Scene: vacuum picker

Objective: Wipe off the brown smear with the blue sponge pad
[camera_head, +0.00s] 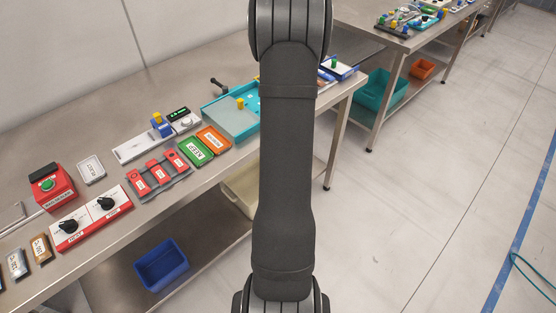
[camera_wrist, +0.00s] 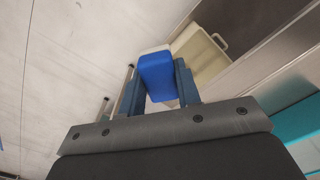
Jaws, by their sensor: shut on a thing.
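The blue sponge pad (camera_wrist: 157,76) shows in the wrist view, with a pale layer along its far edge. My gripper (camera_wrist: 158,82) is shut on it, one dark finger on each side. The pad is in the air, with floor and shelf items seen beyond it. My gripper and the pad are not visible in the head view, where my own arm link fills the middle and hides part of the table. I see no brown smear in either view.
The steel table (camera_head: 110,130) holds a teal tray (camera_head: 225,125), red and green blocks, a red button box (camera_head: 50,190) and a two-knob panel (camera_head: 92,217). Below are a blue bin (camera_head: 162,265) and a beige bin (camera_wrist: 203,55). Open floor (camera_head: 400,230) lies to the right.

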